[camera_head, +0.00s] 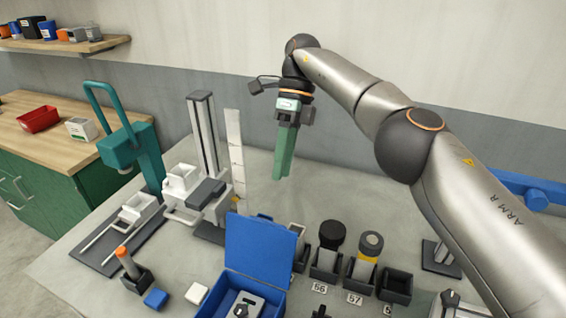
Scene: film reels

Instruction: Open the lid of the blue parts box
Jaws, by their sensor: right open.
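The blue parts box (214,303) stands at the bottom of the view, its front cut off by the frame edge. Its lid (259,252) is raised and stands nearly upright at the back of the box. A grey device with a dark knob (239,308) shows inside. My right gripper (280,178) has green fingers that point down. It is empty and apart from the box, above and behind the lid in the picture. The fingers overlap from this side, so the gap between them hardly shows. My left gripper is out of view.
Black holders with a dark-topped cylinder (331,235) and a yellow-banded one (369,246) stand right of the box. A teal press (130,145) stands further left.

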